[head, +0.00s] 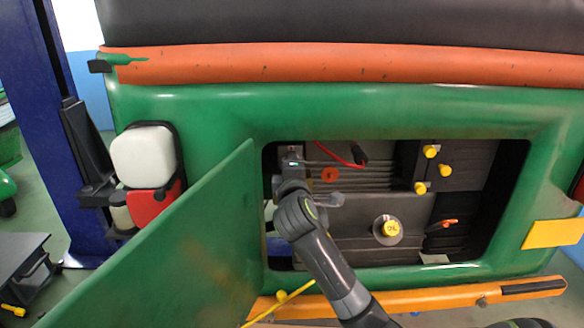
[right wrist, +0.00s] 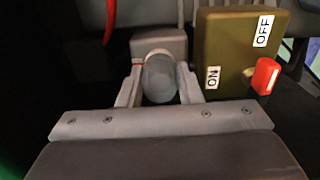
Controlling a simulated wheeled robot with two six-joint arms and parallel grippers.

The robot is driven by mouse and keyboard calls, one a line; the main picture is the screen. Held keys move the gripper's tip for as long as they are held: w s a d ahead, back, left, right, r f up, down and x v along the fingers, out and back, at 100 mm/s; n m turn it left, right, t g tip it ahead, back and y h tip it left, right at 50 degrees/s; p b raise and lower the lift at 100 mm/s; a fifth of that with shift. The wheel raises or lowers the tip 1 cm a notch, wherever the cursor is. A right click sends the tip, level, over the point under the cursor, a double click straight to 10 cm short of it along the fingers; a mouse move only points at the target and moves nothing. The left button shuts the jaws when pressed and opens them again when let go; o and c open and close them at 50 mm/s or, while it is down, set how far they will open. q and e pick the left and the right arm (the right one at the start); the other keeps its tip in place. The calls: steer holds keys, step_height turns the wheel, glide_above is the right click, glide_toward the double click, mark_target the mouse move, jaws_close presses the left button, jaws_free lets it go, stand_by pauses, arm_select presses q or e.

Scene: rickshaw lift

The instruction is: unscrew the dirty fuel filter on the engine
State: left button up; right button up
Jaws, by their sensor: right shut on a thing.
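The fuel filter (right wrist: 160,80) is a dark grey, rounded body in the right wrist view. It sits below a grey block (right wrist: 158,45) with a pale ring at its top. My right gripper (right wrist: 158,88) is shut on the filter, one pale finger on each side. In the head view my right arm reaches through the open hatch to the left part of the engine bay (head: 345,212). There the arm hides the filter, and the fingertips cannot be made out. My left gripper is in neither view.
An olive box (right wrist: 230,50) marked ON and OFF, with a red switch (right wrist: 265,76), stands right beside the filter. The green hatch door (head: 190,240) hangs open to the left.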

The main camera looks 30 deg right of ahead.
steer(key=shift+r+n+p, duration=0.1)
steer(key=shift+n+p, duration=1.5)
steer(key=shift+p, duration=0.3)
steer(key=shift+n+p, duration=0.3)
steer(key=shift+n, duration=0.1)
steer(key=shift+n+p, duration=0.3)
steer(key=shift+p, duration=0.15)
steer(key=shift+r+n+p, duration=0.1)
steer(key=shift+n+p, duration=0.7)
steer(key=shift+p, duration=0.25)
steer(key=shift+n+p, duration=0.85)
steer(key=shift+n, duration=0.05)
